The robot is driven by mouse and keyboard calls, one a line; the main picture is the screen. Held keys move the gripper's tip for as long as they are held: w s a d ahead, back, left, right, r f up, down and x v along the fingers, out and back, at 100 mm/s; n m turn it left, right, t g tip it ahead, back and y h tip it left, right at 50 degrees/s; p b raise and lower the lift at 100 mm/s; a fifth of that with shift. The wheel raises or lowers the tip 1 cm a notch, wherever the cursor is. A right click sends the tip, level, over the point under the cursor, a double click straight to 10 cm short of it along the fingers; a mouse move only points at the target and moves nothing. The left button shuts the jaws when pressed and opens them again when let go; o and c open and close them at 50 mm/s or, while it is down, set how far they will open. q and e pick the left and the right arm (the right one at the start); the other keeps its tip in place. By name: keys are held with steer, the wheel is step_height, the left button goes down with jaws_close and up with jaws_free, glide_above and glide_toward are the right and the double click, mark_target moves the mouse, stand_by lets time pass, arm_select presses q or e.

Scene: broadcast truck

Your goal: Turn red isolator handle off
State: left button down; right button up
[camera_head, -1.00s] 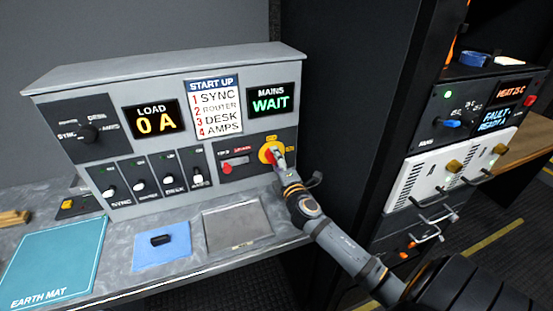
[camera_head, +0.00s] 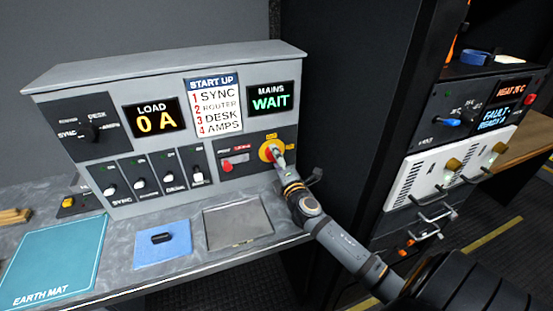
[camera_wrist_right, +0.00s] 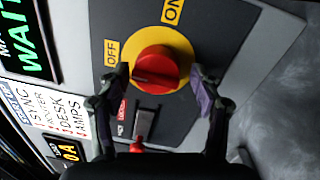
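The red isolator handle (camera_wrist_right: 160,68) sits on a round yellow plate (camera_wrist_right: 188,46) on the dark lower right panel of the grey console. In the wrist view an OFF label (camera_wrist_right: 111,52) is left of it and an ON label (camera_wrist_right: 172,11) is above. My right gripper (camera_wrist_right: 160,76) has its two fingers apart, one on each side of the red handle. I see a small gap on the right; contact on the left is unclear. In the head view my right gripper (camera_head: 277,157) partly covers the handle. My left gripper is not in view.
A smaller red lever (camera_head: 235,163) is left of the handle on the same panel. The MAINS display (camera_head: 271,98) reads WAIT and the LOAD display (camera_head: 152,118) reads 0 A. A grey tray (camera_head: 237,222) and blue mat (camera_head: 162,243) lie below. A dark rack stands right.

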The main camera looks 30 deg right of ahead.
steer(key=shift+s+r, duration=0.1)
steer(key=v, duration=1.1)
steer(key=shift+s, duration=0.4)
